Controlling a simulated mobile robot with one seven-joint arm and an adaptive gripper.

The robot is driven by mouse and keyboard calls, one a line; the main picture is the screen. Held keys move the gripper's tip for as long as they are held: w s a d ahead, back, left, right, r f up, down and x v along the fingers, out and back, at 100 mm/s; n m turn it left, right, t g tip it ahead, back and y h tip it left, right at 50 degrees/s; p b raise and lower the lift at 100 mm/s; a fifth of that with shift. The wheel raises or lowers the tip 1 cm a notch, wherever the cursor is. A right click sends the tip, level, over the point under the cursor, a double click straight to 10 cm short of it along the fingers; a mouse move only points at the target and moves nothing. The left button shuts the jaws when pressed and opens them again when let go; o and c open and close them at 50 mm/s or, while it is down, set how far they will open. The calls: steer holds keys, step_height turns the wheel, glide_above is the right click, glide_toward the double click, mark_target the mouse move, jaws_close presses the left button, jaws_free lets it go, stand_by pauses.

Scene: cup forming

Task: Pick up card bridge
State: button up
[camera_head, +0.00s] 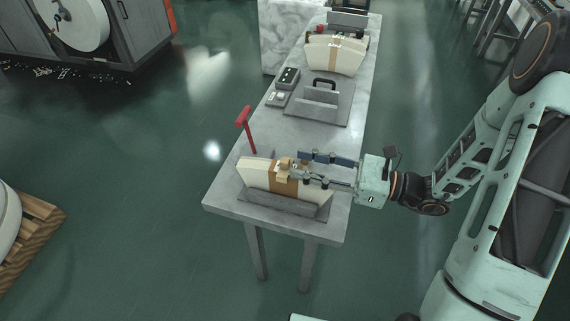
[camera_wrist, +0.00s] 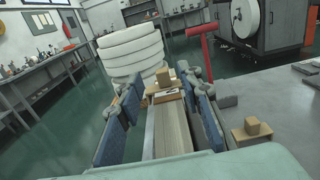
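Nothing is labelled as the card bridge; the likeliest match is a small tan piece with a block-like knob (camera_head: 284,163), on top of a brown-banded stack of cream card blanks (camera_head: 257,174). In the wrist view this piece (camera_wrist: 163,92) sits ahead, between the fingertips. A similar knobbed tan piece (camera_wrist: 252,133) shows at right there. My gripper (camera_head: 297,167) reaches in from the right over the stack. Its blue-padded fingers (camera_wrist: 160,92) are apart, one on each side of the stack. I see no clear contact with the piece; the fingers hide part of the stack.
The stack stands in a grey holder (camera_head: 275,209) at the near end of a long grey table (camera_head: 222,193). A red T-shaped post (camera_head: 248,130) stands close behind. Farther back are a handled grey plate (camera_head: 318,106) and another banded stack (camera_head: 322,56).

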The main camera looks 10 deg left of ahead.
mark_target(289, 161)
steer(key=a, duration=0.4)
steer(key=shift+w+a+f, duration=0.1)
steer(key=shift+w+a, duration=0.15)
steer(key=shift+a, duration=0.1)
jaws_close()
